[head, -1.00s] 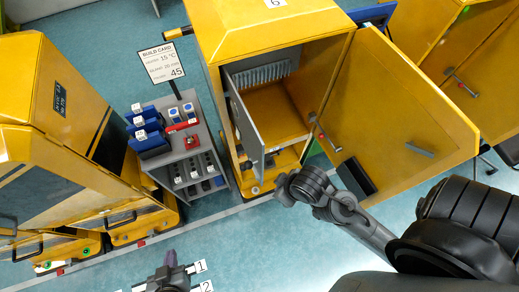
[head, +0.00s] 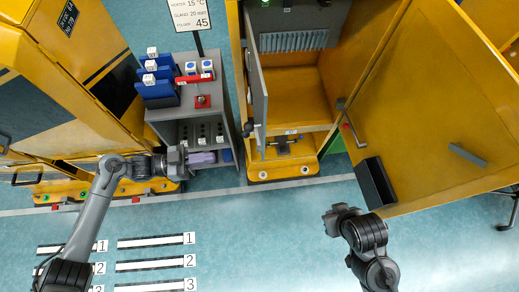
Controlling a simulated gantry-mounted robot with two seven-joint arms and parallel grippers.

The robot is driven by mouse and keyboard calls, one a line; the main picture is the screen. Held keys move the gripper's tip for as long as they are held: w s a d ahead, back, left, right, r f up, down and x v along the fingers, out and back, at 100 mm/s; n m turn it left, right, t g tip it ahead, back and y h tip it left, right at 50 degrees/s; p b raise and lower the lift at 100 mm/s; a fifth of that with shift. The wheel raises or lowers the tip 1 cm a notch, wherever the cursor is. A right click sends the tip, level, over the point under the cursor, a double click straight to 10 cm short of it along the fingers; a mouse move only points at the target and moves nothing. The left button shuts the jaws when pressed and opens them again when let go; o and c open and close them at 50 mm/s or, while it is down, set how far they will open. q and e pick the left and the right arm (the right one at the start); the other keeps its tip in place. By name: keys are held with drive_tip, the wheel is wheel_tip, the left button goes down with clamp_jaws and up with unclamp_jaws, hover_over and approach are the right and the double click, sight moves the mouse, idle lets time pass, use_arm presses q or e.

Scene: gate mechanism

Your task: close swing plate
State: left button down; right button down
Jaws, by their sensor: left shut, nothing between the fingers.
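The swing plate is the grey panel (head: 259,88) at the left side of the open yellow cabinet (head: 300,92). It stands swung outward, seen nearly edge-on, with the cabinet interior open beside it. My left gripper (head: 208,158) is shut and empty in front of the grey cart's lower shelf, left of the plate and apart from it. My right gripper (head: 334,219) is over the floor in front of the cabinet, below the large yellow door, apart from the plate. Its fingers are too dark and small to read.
The large yellow door (head: 435,110) stands wide open at the right, with a dark bin (head: 375,183) at its lower edge. The grey cart (head: 174,114) carries blue holders and a red item. Numbered floor strips (head: 155,241) lie at the lower left.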

use_arm(q)
drive_tip(key=w+d+r+p, duration=0.1)
drive_tip(key=d+p, duration=0.3)
drive_tip(key=d, duration=0.9)
drive_tip(key=shift+w+d, duration=0.4)
drive_tip(key=shift+w, duration=0.5)
drive_tip(key=shift+r, duration=0.15)
